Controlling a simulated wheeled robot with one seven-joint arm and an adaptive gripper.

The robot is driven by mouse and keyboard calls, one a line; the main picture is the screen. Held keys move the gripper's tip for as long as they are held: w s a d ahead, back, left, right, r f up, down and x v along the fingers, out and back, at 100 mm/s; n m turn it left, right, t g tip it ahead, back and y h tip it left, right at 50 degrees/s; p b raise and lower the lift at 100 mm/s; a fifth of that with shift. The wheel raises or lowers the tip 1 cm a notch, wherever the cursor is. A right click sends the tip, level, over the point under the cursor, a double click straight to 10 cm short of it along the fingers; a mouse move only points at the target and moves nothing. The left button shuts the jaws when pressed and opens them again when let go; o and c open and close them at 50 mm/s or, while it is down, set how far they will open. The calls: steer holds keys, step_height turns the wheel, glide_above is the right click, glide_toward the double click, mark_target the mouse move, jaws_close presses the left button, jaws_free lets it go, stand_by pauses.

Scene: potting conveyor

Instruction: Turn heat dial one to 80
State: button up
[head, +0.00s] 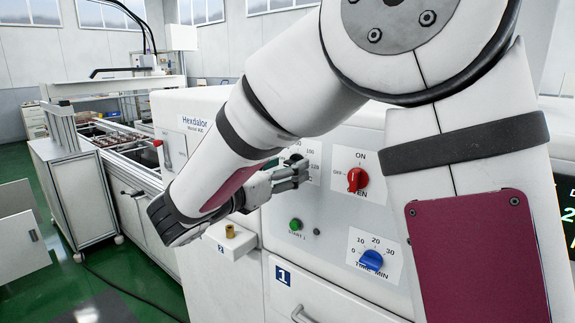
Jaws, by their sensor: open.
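The heat dial (293,158) on the white machine panel shows only as a dark part above my gripper. Parts of its printed number scale (313,160) show on the right, but its pointer setting cannot be read. My gripper (300,172) is open in front of the panel, with its fingers pointing right, just below and over the dial. The fingers hide most of the dial, and I cannot tell whether they touch it.
A red oven switch (357,179) sits right of the dial. A blue time dial (371,260) and a green start button (295,225) are lower. A brass fitting (230,231) stands at the lower left. My arm covers much of the panel.

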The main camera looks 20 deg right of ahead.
steer(key=shift+x, duration=0.75)
steer(key=c, duration=1.2)
steer(key=shift+o, duration=0.2)
steer(key=shift+f+m+b, duration=0.1)
steer(key=shift+m+b, duration=0.2)
steer(key=shift+b, duration=0.05)
steer(key=m+b, duration=1.7)
steer(key=b, duration=0.4)
steer(key=shift+f, duration=0.15)
steer(key=shift+b, duration=0.5)
